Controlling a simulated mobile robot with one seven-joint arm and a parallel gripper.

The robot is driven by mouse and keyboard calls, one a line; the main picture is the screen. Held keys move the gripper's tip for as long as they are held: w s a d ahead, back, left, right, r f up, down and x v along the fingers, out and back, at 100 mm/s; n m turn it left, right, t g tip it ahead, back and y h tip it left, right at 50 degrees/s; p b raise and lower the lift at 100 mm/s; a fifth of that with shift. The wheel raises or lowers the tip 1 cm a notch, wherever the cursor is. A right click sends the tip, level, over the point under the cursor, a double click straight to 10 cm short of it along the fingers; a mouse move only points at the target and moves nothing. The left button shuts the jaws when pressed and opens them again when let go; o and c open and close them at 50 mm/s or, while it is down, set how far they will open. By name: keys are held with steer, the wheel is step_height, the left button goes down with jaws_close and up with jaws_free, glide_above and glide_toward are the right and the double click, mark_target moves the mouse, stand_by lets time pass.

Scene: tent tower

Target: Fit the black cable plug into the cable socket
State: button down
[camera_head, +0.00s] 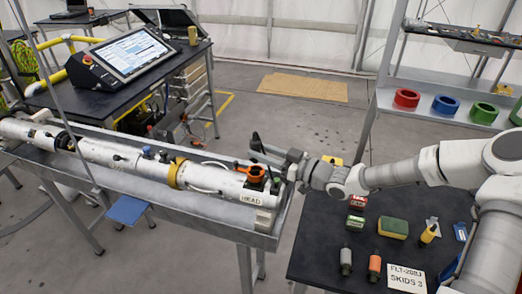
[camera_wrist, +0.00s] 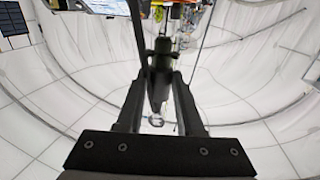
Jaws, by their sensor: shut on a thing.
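My gripper (camera_head: 268,157) is above the right end of the long white tube assembly (camera_head: 115,155), near its label "HEAD". In the wrist view my gripper (camera_wrist: 160,78) has its two dark fingers closed on the black cable plug (camera_wrist: 159,62), which sits between them and points along them. A dark upright piece (camera_head: 256,142), which looks like the plug, shows at the fingertips in the head view. An orange ring-like fitting (camera_head: 255,173) with a dark middle is on the tube just below the gripper. I cannot make out for certain which part is the cable socket.
The tube lies in a grey metal trough (camera_head: 210,215). A black table (camera_head: 330,240) at right holds small bottles, boxes and a label card (camera_head: 406,278). A monitor (camera_head: 128,56) stands on a desk behind. Red, blue and green rings (camera_head: 445,104) sit on a shelf.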

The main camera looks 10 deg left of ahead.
mark_target(262, 173)
steer(key=shift+f+b, duration=1.05)
steer(key=shift+f, duration=0.65)
steer(key=shift+f+b, duration=1.4)
steer(key=shift+b, duration=0.05)
stand_by(0.6)
steer(key=shift+c, duration=2.3)
jaws_free()
steer(key=shift+d, duration=0.1)
steer(key=v, duration=1.7)
steer(key=shift+b, duration=0.35)
steer(key=shift+d, duration=0.1)
